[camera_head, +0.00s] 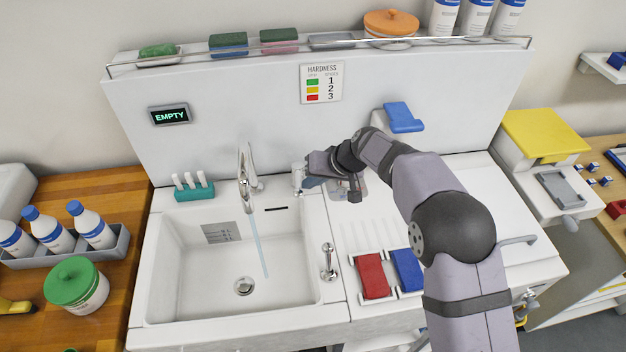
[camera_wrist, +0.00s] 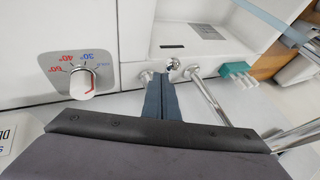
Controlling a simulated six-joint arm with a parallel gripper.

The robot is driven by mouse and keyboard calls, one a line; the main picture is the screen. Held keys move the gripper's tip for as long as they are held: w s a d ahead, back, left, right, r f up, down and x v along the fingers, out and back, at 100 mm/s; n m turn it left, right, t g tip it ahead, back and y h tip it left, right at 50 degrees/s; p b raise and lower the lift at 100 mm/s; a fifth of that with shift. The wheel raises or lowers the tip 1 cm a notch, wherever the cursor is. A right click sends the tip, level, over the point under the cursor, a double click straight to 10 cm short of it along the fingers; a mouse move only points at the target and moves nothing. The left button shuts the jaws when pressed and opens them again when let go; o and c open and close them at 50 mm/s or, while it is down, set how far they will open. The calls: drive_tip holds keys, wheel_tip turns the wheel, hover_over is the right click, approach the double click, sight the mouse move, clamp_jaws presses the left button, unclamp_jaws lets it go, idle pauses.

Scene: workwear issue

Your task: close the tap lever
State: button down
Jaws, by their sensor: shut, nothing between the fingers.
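The chrome tap (camera_head: 246,178) stands at the back of the white sink, and a stream of water (camera_head: 258,245) runs from it into the basin. A chrome lever (camera_head: 298,177) stands on the sink's back rim, right of the tap. My arm partly hides this spot.
A temperature dial (camera_wrist: 82,83) is beside the fingers. A second chrome lever (camera_head: 328,264) is on the sink's right rim. A teal holder (camera_head: 194,190) stands left of the tap. Red (camera_head: 372,275) and blue (camera_head: 407,270) pieces lie right of the sink. A display (camera_head: 170,115) reads EMPTY.

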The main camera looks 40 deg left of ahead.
drive_tip(key=shift+s+a+f+m+t+b, duration=0.15)
drive_tip(key=shift+s+a+m+t+b, duration=0.25)
drive_tip(key=shift+s+a+m+b, duration=0.3)
drive_tip(key=shift+s, duration=0.3)
drive_tip(key=w+d+f+b+v, duration=0.1)
drive_tip(key=b+v, duration=0.5)
drive_tip(key=v, duration=0.6)
drive_tip(key=shift+w+d, duration=0.25)
drive_tip(key=shift+d, duration=0.4)
